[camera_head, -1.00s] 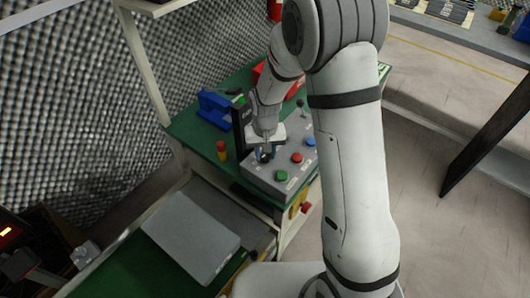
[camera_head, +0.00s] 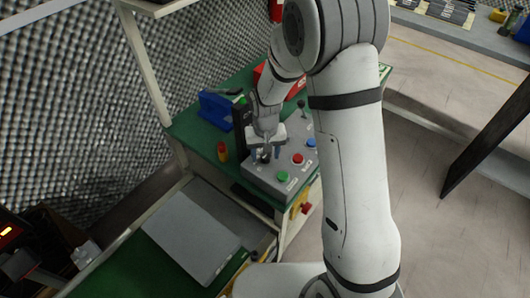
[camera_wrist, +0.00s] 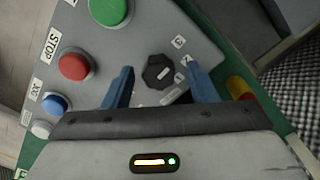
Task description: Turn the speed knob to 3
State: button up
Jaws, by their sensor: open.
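The black speed knob (camera_wrist: 158,72) sits on the grey control box (camera_head: 258,179), with white number labels on the panel around it. In the wrist view a white mark shows on the knob's face; I cannot tell for certain which number it points at. My gripper (camera_wrist: 160,85) is open, with a blue finger on each side of the knob and gaps between fingers and knob. In the head view my gripper (camera_head: 266,153) is over the knob end of the box, and the knob shows dark between the fingers.
Green (camera_wrist: 108,10), red (camera_wrist: 74,64) and blue (camera_wrist: 56,103) buttons lie beside the knob. A small lever (camera_head: 301,106) stands at the box's far end. A red-and-yellow object (camera_head: 222,152) and a blue vise-like thing (camera_head: 216,108) are on the green bench (camera_head: 190,130).

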aim_at(265, 155)
jog(key=shift+r+p, duration=0.35)
jog(key=shift+r, duration=3.55)
